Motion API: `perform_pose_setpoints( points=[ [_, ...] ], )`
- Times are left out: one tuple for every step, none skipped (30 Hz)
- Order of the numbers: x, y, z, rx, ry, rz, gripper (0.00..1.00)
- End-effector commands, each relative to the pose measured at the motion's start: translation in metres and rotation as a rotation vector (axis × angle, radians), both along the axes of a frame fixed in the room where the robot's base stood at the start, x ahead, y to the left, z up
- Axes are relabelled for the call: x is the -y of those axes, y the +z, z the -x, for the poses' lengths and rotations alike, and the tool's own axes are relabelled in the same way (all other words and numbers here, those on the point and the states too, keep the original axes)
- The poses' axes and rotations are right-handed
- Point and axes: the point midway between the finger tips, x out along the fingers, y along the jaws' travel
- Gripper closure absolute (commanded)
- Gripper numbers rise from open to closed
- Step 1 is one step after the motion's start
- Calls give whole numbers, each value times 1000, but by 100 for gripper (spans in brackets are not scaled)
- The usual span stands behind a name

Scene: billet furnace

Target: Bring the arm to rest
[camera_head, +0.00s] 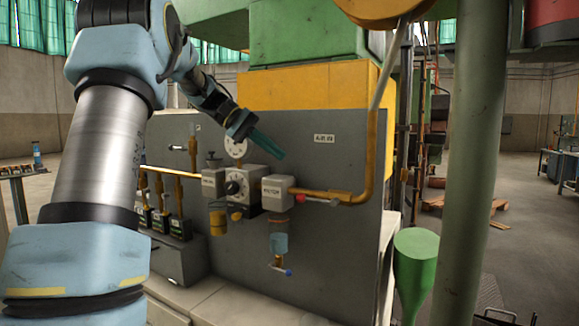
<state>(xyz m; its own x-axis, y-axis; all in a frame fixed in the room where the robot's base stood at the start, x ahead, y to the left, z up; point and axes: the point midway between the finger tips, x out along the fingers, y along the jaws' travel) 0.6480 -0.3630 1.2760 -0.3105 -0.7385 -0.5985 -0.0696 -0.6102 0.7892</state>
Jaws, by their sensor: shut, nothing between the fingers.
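My arm rises on the left side of the head view and bends over at the top. From there it slopes down to the right. My gripper (267,143) is at its end, in front of the grey machine panel (335,165), with its teal fingers pointing right and slightly down. The fingers are together and hold nothing. In the picture it sits just right of a white round gauge (236,147) and above the valve blocks; I cannot tell how far it is from the panel.
Below my gripper are a dial block (238,187), a white box marked MOTOR (278,190) and a brass pipe (345,197). A green post (472,165) and a green funnel (415,265) stand on the right. Wooden pallets (455,200) lie on the floor behind.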

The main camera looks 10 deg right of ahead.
Motion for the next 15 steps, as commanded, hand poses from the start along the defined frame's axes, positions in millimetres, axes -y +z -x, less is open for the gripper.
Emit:
perform_pose_setpoints(
  points=[
    [-4, 2, -2, 2, 2, 0, 100],
    [-5, 3, -3, 1, 2, 0, 100],
    [-7, 4, -3, 1, 1, 0, 100],
    [-8, 5, -3, 1, 1, 0, 100],
    [-8, 5, -3, 0, 0, 0, 100],
    [-9, 6, -4, 0, 0, 0, 100],
    [-9, 6, -4, 0, 0, 0, 100],
    [-9, 6, -4, 0, 0, 0, 100],
    [-9, 6, -3, 0, 0, 0, 100],
    [-9, 6, -3, 0, 0, 0, 100],
    [-8, 6, -3, 0, 0, 0, 100],
    [-8, 6, -3, 0, 0, 0, 100],
    [-8, 6, -3, 1, -1, 0, 100],
    [-8, 6, -3, 0, 0, 0, 100],
    [-8, 5, -3, 1, 2, -3, 100]
  ],
)
